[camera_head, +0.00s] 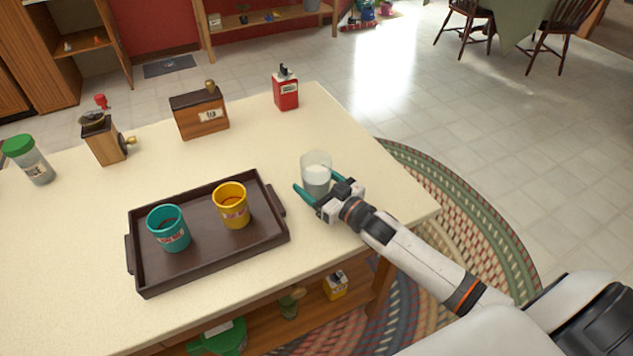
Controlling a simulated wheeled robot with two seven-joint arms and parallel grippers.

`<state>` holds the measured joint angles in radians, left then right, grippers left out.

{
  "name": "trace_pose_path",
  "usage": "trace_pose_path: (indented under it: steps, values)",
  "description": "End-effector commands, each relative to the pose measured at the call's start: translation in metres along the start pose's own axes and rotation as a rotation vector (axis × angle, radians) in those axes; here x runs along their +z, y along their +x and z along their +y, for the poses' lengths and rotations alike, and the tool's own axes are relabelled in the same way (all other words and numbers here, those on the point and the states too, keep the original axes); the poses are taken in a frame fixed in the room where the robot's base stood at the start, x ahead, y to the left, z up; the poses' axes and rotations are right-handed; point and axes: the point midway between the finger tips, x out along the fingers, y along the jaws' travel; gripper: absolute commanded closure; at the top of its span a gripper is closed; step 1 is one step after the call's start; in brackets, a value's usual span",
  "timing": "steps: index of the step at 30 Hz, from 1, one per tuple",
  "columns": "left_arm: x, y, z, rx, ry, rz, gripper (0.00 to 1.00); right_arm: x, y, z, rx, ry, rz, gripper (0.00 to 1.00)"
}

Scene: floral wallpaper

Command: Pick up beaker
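The beaker (316,172) is a clear glass with whitish contents, standing upright near the right end of the cream table. My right gripper (315,182) is low at the beaker's near side, with its teal fingers spread apart. One finger reaches past the beaker's lower left and the other lies by its right side. The fingers look open around the beaker's lower part; whether either touches it I cannot tell. My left gripper is not in view.
A dark tray (205,262) with a teal cup (168,229) and a yellow cup (232,206) is left of the beaker. A red tin (286,92), a wooden box (200,115), a grinder (103,140) and a green-lidded jar (30,160) stand behind. The table's right edge is close.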

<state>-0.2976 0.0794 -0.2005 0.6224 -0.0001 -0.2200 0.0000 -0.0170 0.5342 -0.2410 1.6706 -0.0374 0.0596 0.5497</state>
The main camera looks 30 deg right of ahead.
Motion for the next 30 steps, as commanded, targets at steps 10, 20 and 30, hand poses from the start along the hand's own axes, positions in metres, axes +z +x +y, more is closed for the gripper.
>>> trace_pose_path:
  steps: [10, 20, 30]
  values:
    - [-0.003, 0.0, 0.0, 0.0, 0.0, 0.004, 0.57, 0.002, 0.0, 0.0, 0.001, 0.0, -0.003, 0.74]
    - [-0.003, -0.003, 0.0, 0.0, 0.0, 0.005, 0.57, 0.021, 0.0, 0.0, 0.002, -0.002, -0.006, 0.74]
    - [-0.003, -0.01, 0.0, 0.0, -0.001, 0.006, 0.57, 0.086, 0.0, 0.0, 0.001, -0.002, -0.006, 0.74]
